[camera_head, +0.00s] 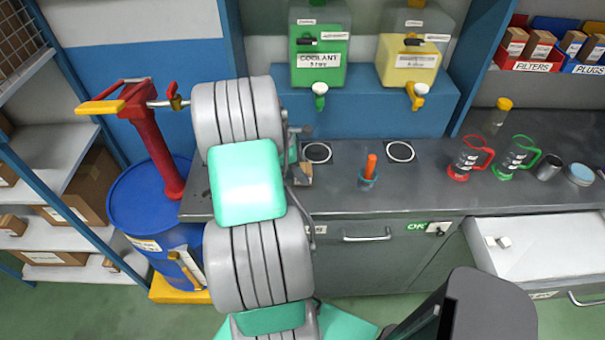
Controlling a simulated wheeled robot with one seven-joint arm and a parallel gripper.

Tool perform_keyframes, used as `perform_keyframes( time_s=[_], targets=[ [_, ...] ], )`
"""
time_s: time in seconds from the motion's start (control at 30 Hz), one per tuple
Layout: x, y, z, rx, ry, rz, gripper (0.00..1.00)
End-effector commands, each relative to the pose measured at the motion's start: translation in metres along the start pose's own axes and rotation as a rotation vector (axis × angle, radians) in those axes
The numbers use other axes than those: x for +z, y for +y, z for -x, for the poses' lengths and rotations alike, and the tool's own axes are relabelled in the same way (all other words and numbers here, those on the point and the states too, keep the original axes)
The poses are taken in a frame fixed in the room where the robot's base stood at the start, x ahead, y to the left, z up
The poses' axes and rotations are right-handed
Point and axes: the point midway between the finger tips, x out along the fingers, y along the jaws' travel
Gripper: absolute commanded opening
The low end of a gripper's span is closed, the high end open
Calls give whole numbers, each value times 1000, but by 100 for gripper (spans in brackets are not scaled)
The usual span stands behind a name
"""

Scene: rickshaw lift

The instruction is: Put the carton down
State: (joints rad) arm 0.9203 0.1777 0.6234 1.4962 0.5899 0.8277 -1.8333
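My grey and green arm reaches up over the left part of the workbench and hides most of its own end. Parts of what looks like my gripper (299,135) show just right of the arm, over the worktop. Its fingers are hidden, so I cannot tell whether it is open or shut. A small brownish piece (305,173), possibly the carton, shows just below it beside the arm. I cannot tell whether it is held or rests on the worktop.
The grey worktop (430,190) holds an orange-handled tool in a blue cup (369,175), red (470,158) and green (513,158) jugs. A blue drum (150,215) with a red pump stands left. A drawer (545,255) is open at right. Cartons (88,185) sit on left shelves.

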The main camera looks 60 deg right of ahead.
Motion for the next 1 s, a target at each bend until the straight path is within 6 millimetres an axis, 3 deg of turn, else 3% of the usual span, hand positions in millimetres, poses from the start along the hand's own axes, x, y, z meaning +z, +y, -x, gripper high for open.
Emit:
perform_keyframes(
  time_s=[0.47,0.77,1.0],
  targets=[
    [0,0,0,0,0,0,0],
    [1,1,3,2,0,-1,0],
    [12,-2,34,6,1,-2,0]
  ],
)
